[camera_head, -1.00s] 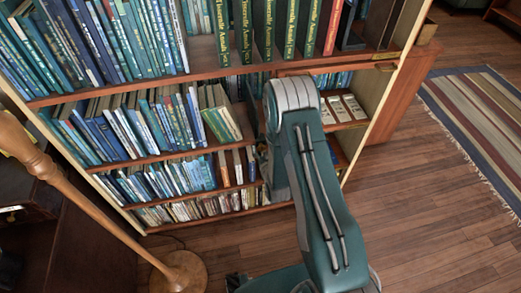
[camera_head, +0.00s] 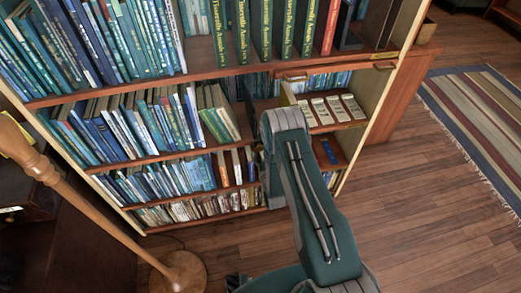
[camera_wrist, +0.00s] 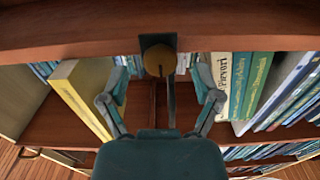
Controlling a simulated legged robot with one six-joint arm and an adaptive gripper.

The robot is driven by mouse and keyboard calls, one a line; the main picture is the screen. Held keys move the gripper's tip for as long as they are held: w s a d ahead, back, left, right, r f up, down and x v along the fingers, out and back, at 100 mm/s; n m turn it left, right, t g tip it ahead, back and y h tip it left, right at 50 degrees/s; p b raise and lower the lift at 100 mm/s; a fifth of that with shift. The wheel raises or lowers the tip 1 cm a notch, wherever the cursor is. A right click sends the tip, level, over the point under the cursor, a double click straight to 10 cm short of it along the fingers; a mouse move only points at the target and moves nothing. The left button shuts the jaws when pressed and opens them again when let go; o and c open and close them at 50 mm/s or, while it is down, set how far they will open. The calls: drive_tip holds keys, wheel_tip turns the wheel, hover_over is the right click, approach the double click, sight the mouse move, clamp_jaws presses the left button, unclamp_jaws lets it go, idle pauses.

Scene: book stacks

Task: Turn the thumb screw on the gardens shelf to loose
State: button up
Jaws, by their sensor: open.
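In the wrist view, a round brass-coloured knob (camera_wrist: 158,61), which looks like the thumb screw, sits on a dark plate at the front edge of a wooden shelf board (camera_wrist: 240,28). A thin dark strip hangs beside the knob. My gripper (camera_wrist: 161,76) is open, with one finger to the left of the knob and one to the right. Both fingers look apart from it, and nothing is held. How far the fingertips are from the knob in depth I cannot tell. In the head view, my arm hides the gripper and the knob.
Books stand close on the right in the wrist view, and a yellow book (camera_wrist: 88,95) leans on the left. In the head view, the bookcase (camera_head: 120,163) is full of books. A wooden lamp stand (camera_head: 75,202) is at left.

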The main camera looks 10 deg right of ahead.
drive_tip(key=shift+w, duration=1.1)
clamp_jaws()
drive_tip(key=shift+n, duration=0.4)
drive_tip(key=n, duration=0.5)
drive_tip(key=shift+n, duration=0.3)
drive_tip(key=n, duration=1.8)
drive_tip(key=shift+s+f, duration=0.1)
drive_tip(key=shift+f, duration=0.1)
